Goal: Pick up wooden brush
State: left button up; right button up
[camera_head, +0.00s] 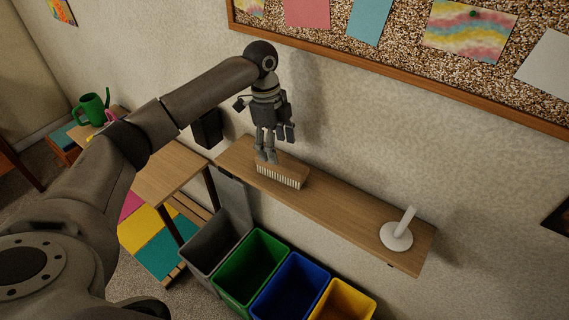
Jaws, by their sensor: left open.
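The wooden brush (282,174) lies on a narrow wall shelf (335,207), towards its left end, with its pale bristles facing the front. My left gripper (267,158) points down at the left part of the brush, with its fingertips at or just above the brush's top. I cannot tell whether the fingers touch the wood. The gripper is open and does not hold the brush. My right gripper is not in view.
A white round-based holder (396,237) stands at the shelf's right end. Grey, green (250,268), blue (291,287) and yellow bins stand below. A corkboard (400,62) hangs above. A wooden table (165,172) is left. The shelf's middle is clear.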

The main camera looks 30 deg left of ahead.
aim_at(281, 161)
pick_arm(q)
jog(key=shift+s+d+f, duration=0.1)
jog(key=shift+s+f, duration=0.05)
jog(key=shift+f, duration=0.3)
jog(key=shift+s+d+f, duration=0.1)
jog(key=shift+f, duration=0.35)
jog(key=shift+w+f, duration=0.1)
jog(key=shift+f, duration=0.15)
jog(key=f, duration=0.1)
jog(key=f+p, duration=0.1)
jog(key=f, duration=0.1)
jog(key=d+f, duration=0.1)
jog(key=f, duration=0.1)
jog(key=shift+w+p, duration=0.25)
jog(key=shift+p, duration=0.05)
jog(key=shift+c, duration=0.3)
jog(key=c, duration=1.1)
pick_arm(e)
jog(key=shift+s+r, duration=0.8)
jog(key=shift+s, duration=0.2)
